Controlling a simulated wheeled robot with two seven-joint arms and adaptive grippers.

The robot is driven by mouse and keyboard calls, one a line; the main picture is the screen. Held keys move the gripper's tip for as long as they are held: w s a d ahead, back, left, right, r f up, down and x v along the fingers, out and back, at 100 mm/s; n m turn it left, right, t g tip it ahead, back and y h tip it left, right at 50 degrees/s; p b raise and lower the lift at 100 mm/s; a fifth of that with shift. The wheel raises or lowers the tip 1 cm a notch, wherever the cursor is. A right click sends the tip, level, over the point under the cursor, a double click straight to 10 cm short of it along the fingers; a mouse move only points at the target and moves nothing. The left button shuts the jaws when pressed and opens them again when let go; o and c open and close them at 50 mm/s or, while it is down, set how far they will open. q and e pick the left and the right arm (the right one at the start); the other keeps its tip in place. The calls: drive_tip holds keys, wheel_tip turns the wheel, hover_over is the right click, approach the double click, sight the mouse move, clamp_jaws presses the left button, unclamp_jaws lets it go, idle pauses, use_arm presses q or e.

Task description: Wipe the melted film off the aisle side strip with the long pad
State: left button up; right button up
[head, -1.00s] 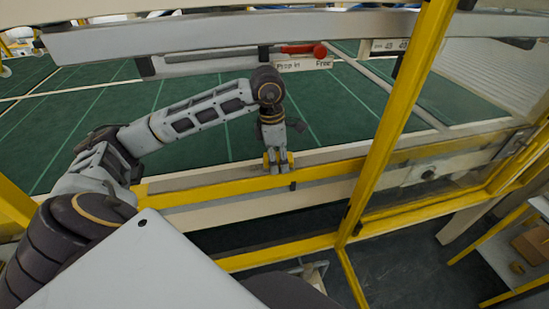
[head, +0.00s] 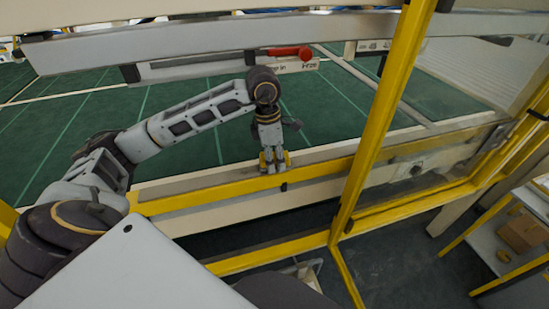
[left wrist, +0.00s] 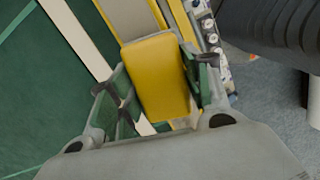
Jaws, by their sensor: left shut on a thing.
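My left gripper (head: 273,166) is shut on a yellow block-shaped pad. The pad (head: 264,158) shows in the head view as small yellow parts beside the fingers. In the left wrist view the pad (left wrist: 158,78) lies between the two fingers of my left gripper (left wrist: 160,90). The aisle side strip (head: 215,178) is a grey band along the near edge of the green bed. The pad is at this strip; firm contact cannot be told. The strip (left wrist: 132,16) continues beyond the pad in the left wrist view. I cannot make out melted film. My right gripper is not in view.
A yellow rail (head: 220,194) runs along the strip's near side. A yellow post (head: 372,150) rises right of my gripper. The green bed (head: 60,130) is open at left.

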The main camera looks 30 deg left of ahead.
use_arm(q)
drive_tip(key=shift+r+p, duration=1.25)
drive_tip(key=shift+r, duration=1.35)
drive_tip(key=shift+r, duration=0.1)
